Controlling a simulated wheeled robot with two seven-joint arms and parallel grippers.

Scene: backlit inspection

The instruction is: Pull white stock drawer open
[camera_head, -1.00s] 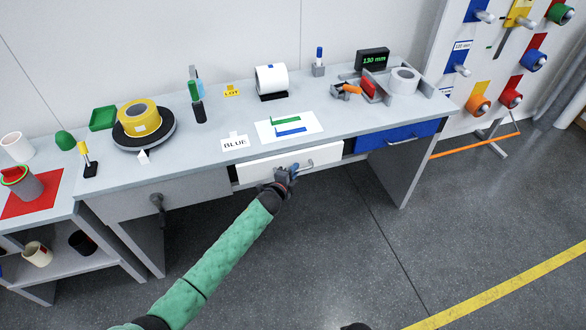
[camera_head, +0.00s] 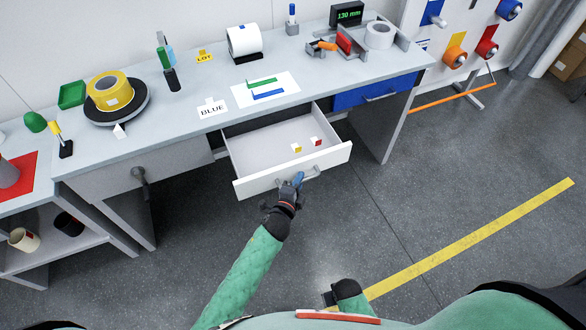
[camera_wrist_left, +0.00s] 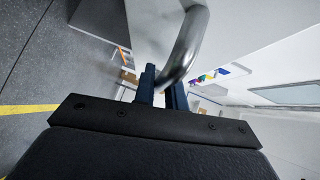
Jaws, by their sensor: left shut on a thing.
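The white stock drawer (camera_head: 245,187) is pulled well out from under the workbench, and its inside shows. In the left wrist view the curved metal handle (camera_wrist_left: 187,45) passes between the two dark fingers of my left gripper (camera_wrist_left: 162,84). Inside the drawer are a small yellow item (camera_head: 296,148) and a red-and-white item (camera_head: 316,142).
A blue drawer (camera_head: 375,92) is shut to the right. The floor in front of the drawer is clear.

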